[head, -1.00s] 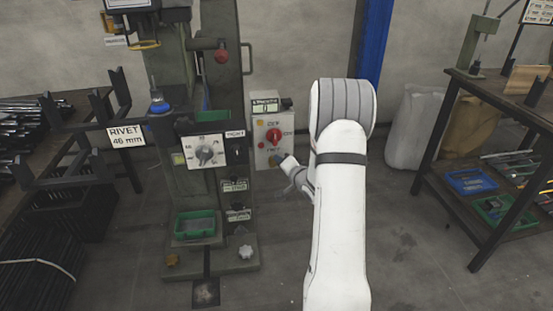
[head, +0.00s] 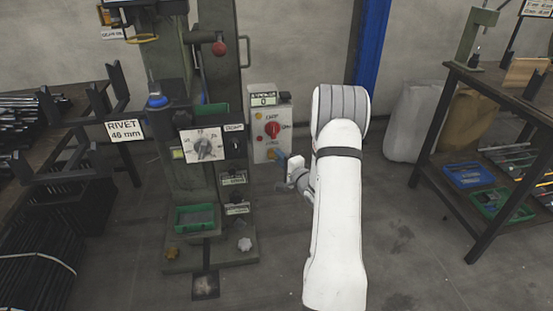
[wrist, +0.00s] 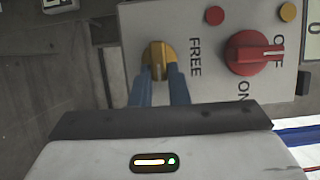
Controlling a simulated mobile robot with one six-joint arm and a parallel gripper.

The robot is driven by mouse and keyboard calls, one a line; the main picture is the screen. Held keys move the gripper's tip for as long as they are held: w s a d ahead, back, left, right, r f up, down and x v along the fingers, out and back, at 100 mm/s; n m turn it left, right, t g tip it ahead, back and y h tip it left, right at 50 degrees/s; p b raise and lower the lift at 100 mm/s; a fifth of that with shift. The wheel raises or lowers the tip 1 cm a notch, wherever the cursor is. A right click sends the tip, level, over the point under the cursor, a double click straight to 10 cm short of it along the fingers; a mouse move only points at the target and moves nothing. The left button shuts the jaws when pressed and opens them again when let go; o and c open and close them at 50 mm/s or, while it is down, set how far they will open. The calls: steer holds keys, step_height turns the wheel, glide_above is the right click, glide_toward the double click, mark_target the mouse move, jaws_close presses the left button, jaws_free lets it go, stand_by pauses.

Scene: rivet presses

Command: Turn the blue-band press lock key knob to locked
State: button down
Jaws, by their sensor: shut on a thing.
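The lock key knob is a yellow knob (wrist: 159,62) on the grey control box (head: 259,140) beside the press with a blue band (head: 157,101). In the wrist view, the two blue fingers of my gripper (wrist: 159,80) stand on either side of the knob, shut on it. The knob's raised grip runs up and down in that picture, with the word FREE to its right. No locked label is readable. In the head view my gripper (head: 281,159) is at the box's lower right edge, and the fingers largely hide the knob.
A red switch (wrist: 254,53) marked OFF and ON sits close to the knob on the same box. The press's white dial (head: 203,146) is to the left. A dark table (head: 470,95) stands at the right. The floor between is clear.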

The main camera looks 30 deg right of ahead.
steer(key=shift+w+a, duration=0.1)
steer(key=c, duration=1.4)
jaws_free()
steer(key=s+p, duration=0.1)
steer(key=s, duration=0.6)
steer(key=shift+s+d+p, duration=0.3)
steer(key=shift+s+d, duration=0.1)
steer(key=shift+d, duration=0.05)
